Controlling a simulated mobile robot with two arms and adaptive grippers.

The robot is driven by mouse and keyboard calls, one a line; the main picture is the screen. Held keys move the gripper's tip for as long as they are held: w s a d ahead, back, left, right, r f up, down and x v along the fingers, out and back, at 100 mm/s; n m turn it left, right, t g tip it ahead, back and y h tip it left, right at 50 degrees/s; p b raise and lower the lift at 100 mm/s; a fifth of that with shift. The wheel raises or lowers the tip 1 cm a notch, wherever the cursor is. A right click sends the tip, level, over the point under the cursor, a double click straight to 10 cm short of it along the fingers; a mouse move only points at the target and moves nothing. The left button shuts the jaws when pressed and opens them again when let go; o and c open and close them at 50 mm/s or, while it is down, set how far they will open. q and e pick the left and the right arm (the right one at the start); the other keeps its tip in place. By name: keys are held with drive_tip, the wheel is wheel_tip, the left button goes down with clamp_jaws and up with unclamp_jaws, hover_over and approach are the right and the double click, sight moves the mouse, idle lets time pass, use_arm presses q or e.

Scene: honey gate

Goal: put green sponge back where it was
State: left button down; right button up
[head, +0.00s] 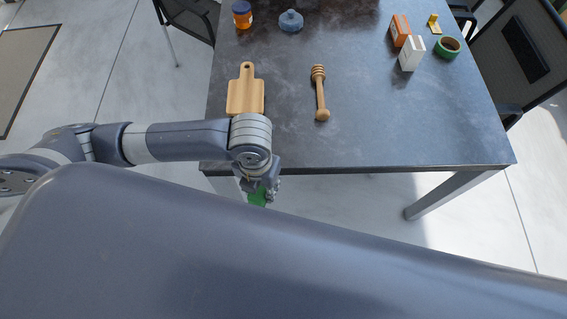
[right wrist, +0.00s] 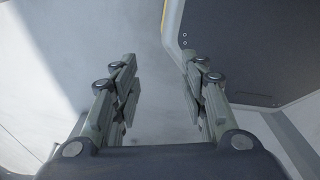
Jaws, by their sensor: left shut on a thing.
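The green sponge (head: 258,197) is held in my left gripper (head: 262,190), just off the table's front edge at the left. Part of the sponge is hidden by the fingers and by my own body below. My left gripper is shut on it and points down. My right gripper (right wrist: 160,90) shows in the right wrist view, with its fingers wide apart and nothing between them. It is not seen in the head view.
The dark table (head: 360,135) carries a wooden board (head: 245,92), a honey dipper (head: 320,95), a honey jar (head: 242,14), a blue-grey lidded thing (head: 290,20), an orange box (head: 400,30), a white box (head: 411,54), a green ring (head: 447,48) and a yellow item (head: 434,23). The front centre is clear.

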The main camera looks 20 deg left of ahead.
use_arm(q)
drive_tip(key=shift+s+d+f, duration=0.1)
drive_tip(key=shift+s, duration=0.2)
drive_tip(key=shift+w, duration=0.35)
drive_tip(key=w+p, duration=0.1)
drive_tip(key=w, duration=0.5)
drive_tip(key=p, duration=0.2)
hover_over(276, 149)
drive_tip(key=shift+f, duration=0.75)
wheel_tip(276, 149, down, 3)
drive_tip(key=shift+s+r, duration=0.1)
drive_tip(key=shift+f, duration=0.35)
use_arm(e)
drive_tip(key=r, duration=0.3)
drive_tip(key=shift+w+a+r, duration=0.1)
drive_tip(key=shift+w+a, duration=0.05)
drive_tip(key=shift+a, duration=0.1)
use_arm(q)
drive_tip(key=shift+f, duration=0.1)
